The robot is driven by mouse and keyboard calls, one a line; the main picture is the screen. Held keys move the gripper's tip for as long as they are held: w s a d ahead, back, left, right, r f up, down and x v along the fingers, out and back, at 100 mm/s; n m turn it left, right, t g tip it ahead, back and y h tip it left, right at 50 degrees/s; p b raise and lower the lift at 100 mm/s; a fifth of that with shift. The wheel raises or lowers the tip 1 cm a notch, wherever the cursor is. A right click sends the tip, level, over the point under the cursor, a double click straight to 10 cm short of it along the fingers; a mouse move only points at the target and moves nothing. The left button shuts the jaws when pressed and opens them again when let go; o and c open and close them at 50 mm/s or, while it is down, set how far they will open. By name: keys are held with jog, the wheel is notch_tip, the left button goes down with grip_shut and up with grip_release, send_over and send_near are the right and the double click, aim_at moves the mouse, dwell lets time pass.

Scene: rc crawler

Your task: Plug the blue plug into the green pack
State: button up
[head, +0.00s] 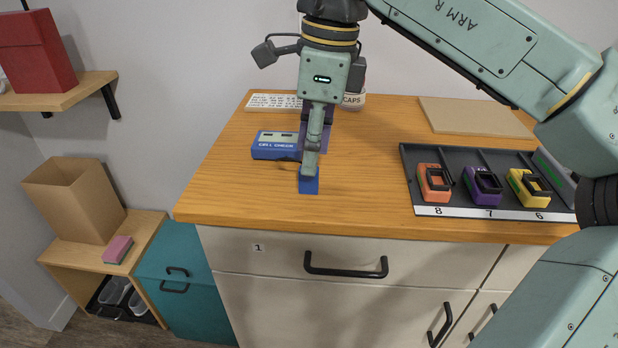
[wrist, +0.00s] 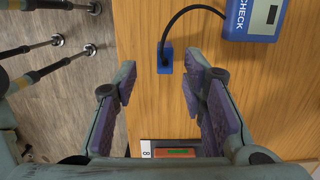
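The blue plug (head: 308,184) is on the wooden counter near its front edge. In the wrist view the blue plug (wrist: 165,61) shows with a black cord running to the blue CELL CHECK device (wrist: 254,18). My gripper (head: 311,168) points down over the plug in the head view. In the wrist view my gripper (wrist: 160,85) is open, its purple-padded fingers wide apart and nothing between them. The plug appears just beyond the fingertips, in line with the gap. I cannot make out a green pack; my arm covers the right end of the tray.
A black tray (head: 408,170) at right holds an orange pack (head: 434,183), a purple pack (head: 482,187) and a yellow pack (head: 527,188), by labels 8, 7, 6. A wooden board (head: 470,116) and a CAPS cup (head: 353,101) stand behind.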

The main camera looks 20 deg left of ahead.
aim_at(309, 180)
jog(key=f, duration=0.5)
jog(key=shift+w+a, duration=0.15)
jog(key=shift+a, duration=0.2)
jog(key=shift+c, duration=0.3)
grip_shut()
jog(key=shift+r, duration=0.1)
